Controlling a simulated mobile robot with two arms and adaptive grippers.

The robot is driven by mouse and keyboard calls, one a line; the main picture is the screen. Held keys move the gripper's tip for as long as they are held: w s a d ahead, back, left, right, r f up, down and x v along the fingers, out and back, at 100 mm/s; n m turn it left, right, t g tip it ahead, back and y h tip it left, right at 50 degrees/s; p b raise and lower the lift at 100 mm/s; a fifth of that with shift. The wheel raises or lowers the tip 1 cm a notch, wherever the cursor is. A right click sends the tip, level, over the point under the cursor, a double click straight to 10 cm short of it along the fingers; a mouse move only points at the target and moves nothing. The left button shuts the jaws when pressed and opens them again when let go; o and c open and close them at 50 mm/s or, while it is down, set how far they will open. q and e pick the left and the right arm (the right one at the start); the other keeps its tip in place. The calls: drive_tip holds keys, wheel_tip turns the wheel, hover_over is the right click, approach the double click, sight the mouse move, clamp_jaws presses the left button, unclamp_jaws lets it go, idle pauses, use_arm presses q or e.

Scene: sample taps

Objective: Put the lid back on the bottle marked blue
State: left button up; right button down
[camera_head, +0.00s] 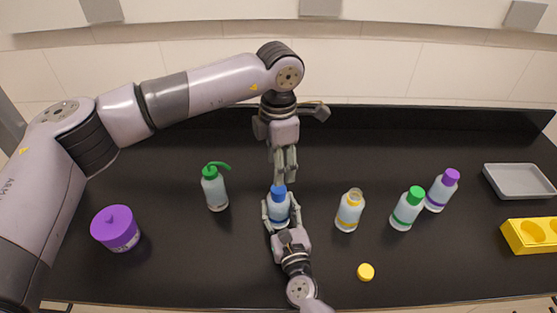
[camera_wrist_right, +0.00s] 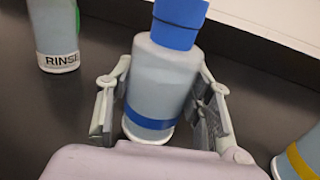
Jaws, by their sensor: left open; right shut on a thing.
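The bottle with the blue band (camera_head: 279,212) stands upright on the black table, and it shows large in the right wrist view (camera_wrist_right: 162,85). A blue lid (camera_head: 279,191) sits on its top; in the right wrist view the lid (camera_wrist_right: 179,22) is cut off by the picture edge, and I cannot tell how tightly it sits. My right gripper (camera_head: 281,216) is shut on the bottle's body, one finger on each side. My left gripper (camera_head: 286,176) is open, pointing down just above and behind the lid, apart from it as far as I can tell.
A green-topped rinse bottle (camera_head: 215,188) stands left, a purple jar (camera_head: 116,229) farther left. To the right are an uncapped yellow-banded bottle (camera_head: 349,212), a loose yellow lid (camera_head: 366,272), a green-lidded bottle (camera_head: 406,209), a purple-lidded bottle (camera_head: 441,191), a grey tray (camera_head: 519,194) and a yellow rack (camera_head: 530,248).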

sight(278, 189)
use_arm(q)
drive_tip(key=n, duration=0.4)
drive_tip(key=shift+r+n, duration=0.2)
drive_tip(key=shift+n, duration=0.2)
drive_tip(key=shift+f, duration=4.05)
drive_tip(key=shift+c, duration=0.5)
clamp_jaws()
drive_tip(key=shift+m, duration=0.8)
drive_tip(key=shift+o, duration=0.7)
unclamp_jaws()
